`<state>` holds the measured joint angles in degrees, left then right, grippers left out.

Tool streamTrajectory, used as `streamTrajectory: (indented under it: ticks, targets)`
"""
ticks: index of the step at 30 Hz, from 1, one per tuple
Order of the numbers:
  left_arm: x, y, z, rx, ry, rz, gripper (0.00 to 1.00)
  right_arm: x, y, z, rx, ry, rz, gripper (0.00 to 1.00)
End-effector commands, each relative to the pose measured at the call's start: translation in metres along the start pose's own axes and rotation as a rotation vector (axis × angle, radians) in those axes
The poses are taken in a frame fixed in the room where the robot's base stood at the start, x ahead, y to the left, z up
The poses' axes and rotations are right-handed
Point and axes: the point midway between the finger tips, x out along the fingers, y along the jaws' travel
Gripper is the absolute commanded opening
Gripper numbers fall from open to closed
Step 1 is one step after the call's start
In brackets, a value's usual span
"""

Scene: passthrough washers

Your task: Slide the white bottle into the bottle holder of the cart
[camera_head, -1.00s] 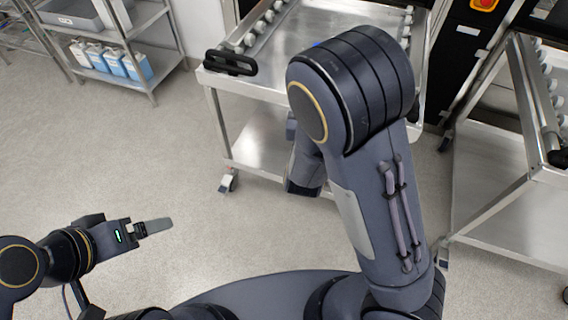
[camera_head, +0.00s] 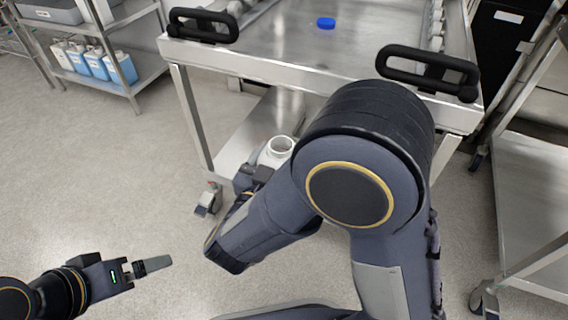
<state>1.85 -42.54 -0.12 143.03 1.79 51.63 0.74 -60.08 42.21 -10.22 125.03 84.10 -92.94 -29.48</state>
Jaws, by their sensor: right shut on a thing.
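The white bottle (camera_head: 277,150) shows its open round mouth at the front of the cart (camera_head: 300,62), below the cart's top edge. Its lower part is hidden behind my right arm. My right gripper (camera_head: 262,172) is shut on the bottle; its fingers are mostly hidden by the wrist and arm. My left gripper (camera_head: 152,266) is low at the left, away from the cart; I see it edge-on and cannot tell whether its fingers are apart. I cannot make out the bottle holder.
A blue cap (camera_head: 326,22) lies on the cart's top. Black handles (camera_head: 204,25) (camera_head: 428,72) stick out from the cart's front corners. A shelf rack (camera_head: 130,75) with several blue-and-white jugs stands at the left. Another metal cart (camera_head: 530,190) is at the right. The left floor is clear.

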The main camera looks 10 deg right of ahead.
Motion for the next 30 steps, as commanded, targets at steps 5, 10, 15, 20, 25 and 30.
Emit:
streamTrajectory:
  ticks: [5, 10, 15, 20, 25, 30]
  targets:
    - [0.001, -0.001, 0.0, 0.0, 0.001, 0.0, 1.0, 0.011, 0.0, 0.0, 0.002, 0.001, 0.003, 0.53]
    - [0.004, -0.002, 0.002, 0.0, 0.001, 0.0, 1.0, 0.029, 0.001, 0.0, 0.003, 0.001, 0.005, 0.53]
    - [0.006, -0.003, 0.003, 0.0, 0.001, 0.0, 1.0, 0.046, 0.001, 0.001, 0.002, 0.001, 0.004, 0.53]
    - [0.009, -0.004, 0.004, 0.0, 0.0, 0.0, 1.0, 0.062, 0.001, 0.001, 0.003, 0.001, 0.004, 0.53]
    - [0.011, -0.005, 0.006, 0.0, 0.0, 0.0, 1.0, 0.079, 0.001, 0.001, 0.002, 0.001, 0.003, 0.53]
    - [0.014, -0.006, 0.007, 0.0, 0.0, 0.0, 1.0, 0.096, 0.001, 0.001, 0.003, 0.002, 0.003, 0.53]
